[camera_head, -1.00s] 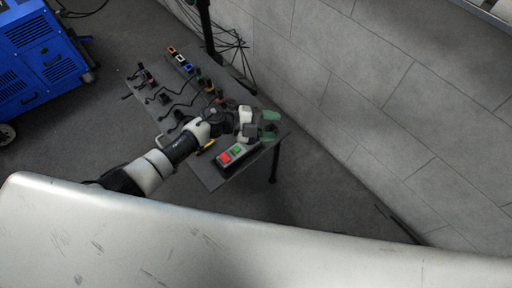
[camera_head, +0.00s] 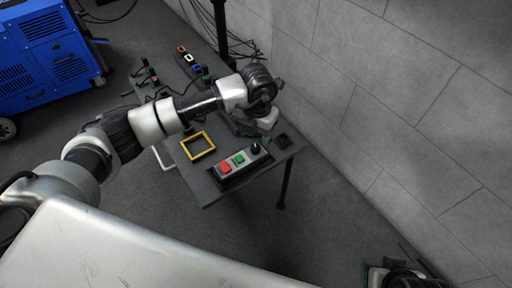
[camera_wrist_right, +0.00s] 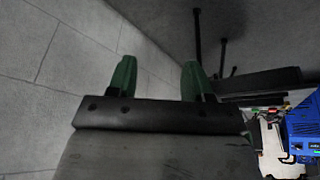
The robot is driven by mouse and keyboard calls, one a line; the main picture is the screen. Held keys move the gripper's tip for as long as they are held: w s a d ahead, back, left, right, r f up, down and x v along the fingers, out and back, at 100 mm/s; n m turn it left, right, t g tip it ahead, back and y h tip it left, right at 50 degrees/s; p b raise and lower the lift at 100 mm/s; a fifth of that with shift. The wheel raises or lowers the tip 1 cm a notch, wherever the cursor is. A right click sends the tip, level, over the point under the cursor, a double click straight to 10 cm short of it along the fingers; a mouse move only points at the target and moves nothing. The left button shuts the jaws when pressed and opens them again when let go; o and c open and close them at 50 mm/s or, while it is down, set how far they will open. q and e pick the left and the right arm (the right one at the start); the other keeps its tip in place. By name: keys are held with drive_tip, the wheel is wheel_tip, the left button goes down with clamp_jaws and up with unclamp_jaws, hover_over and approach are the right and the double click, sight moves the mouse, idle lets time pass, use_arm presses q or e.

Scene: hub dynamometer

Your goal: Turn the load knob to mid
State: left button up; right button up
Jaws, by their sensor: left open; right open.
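A control box (camera_head: 240,167) with a red button, a green button and a black knob (camera_head: 256,148) at its right end sits near the table's front edge in the head view. The knob stands up from the box; its setting is too small to read. My left gripper (camera_head: 265,130) is open and lies just beyond the knob, above the table; its fingers are partly hidden and seem apart from the knob. My right gripper is partly visible at the bottom right of the head view. In the right wrist view its green fingers (camera_wrist_right: 158,78) are apart with nothing between them.
A yellow square frame (camera_head: 187,150) lies on the dark table (camera_head: 197,182) left of the box. A small black block (camera_head: 283,141) is at the right. Several cables and small parts lie farther back. A tiled wall (camera_head: 400,110) runs along the right; a blue machine (camera_head: 45,60) stands at left.

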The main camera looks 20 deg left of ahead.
sight(255, 147)
use_arm(q)
wheel_tip(255, 147, down, 5)
drive_tip(key=shift+r+b, duration=0.15)
drive_tip(key=shift+b, duration=0.3)
drive_tip(key=shift+f, duration=0.75)
use_arm(e)
drive_tip(key=shift+w+a+r+t+y, duration=0.15)
drive_tip(key=shift+w+a+r+t, duration=0.15)
drive_tip(key=shift+w+t, duration=0.5)
drive_tip(key=shift+w+a+r+t+y, duration=0.25)
drive_tip(key=shift+w+t, duration=0.2)
drive_tip(key=shift+w, duration=0.5)
drive_tip(key=shift+w+a+r+t+y, duration=0.1)
drive_tip(key=shift+w+a+r+t, duration=0.25)
drive_tip(key=shift+w+t, duration=0.45)
drive_tip(key=shift+w, duration=0.1)
use_arm(q)
drive_tip(key=c, duration=0.9)
drive_tip(key=shift+c, duration=0.2)
use_arm(e)
drive_tip(key=shift+f, duration=0.1)
